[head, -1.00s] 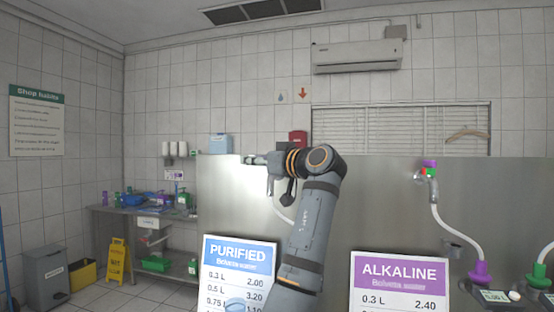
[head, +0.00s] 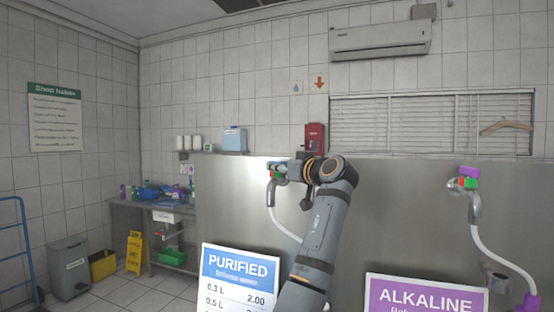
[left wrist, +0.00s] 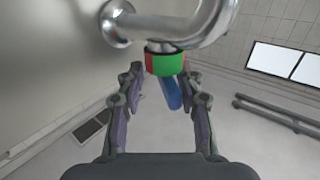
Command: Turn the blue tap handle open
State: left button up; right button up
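The tap with the blue handle is on the metal panel at centre in the head view, with its blue handle (head: 280,163) small and partly hidden by my left gripper (head: 291,169). In the left wrist view the blue handle (left wrist: 173,93) hangs beyond a red and green collar (left wrist: 164,63) under the curved metal spout (left wrist: 175,25). My left gripper (left wrist: 166,95) is open, with a finger on each side of the handle. I see a gap at the left finger; whether the right finger touches is unclear. My right gripper is not in view.
A white hose (head: 284,224) runs down from this tap. A second tap with a purple handle (head: 469,171) is at the right. The PURIFIED price board (head: 238,277) and the ALKALINE board (head: 425,297) stand in front below.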

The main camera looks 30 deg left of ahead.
pick_arm(q)
jog(key=shift+w+a+r, duration=0.15)
jog(key=shift+a+r, duration=0.05)
jog(key=shift+a, duration=0.55)
jog(key=shift+c, duration=0.7)
jog(key=c, duration=0.5)
grip_shut()
jog(key=shift+f+b, duration=0.15)
jog(key=shift+b, duration=0.2)
jog(key=m+t+h+b, duration=0.3)
jog(key=m+t+b, duration=0.1)
jog(key=t, duration=0.1)
jog(key=shift+a+b, duration=0.1)
jog(key=shift+b, duration=0.3)
jog(key=m+t+h+b, duration=0.2)
jog(key=m+t+h, duration=0.1)
jog(key=h, duration=0.1)
jog(key=shift+r+m+t+h+b, duration=0.1)
jog(key=shift+m+t+h+b, duration=0.3)
jog(key=shift+m+h, duration=0.6)
jog(key=shift+r+m+t+h+b, duration=0.1)
jog(key=shift+m+t+h, duration=0.5)
jog(key=shift+h, duration=0.8)
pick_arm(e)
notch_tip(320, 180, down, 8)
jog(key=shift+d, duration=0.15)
pick_arm(q)
jog(key=shift+h, duration=0.3)
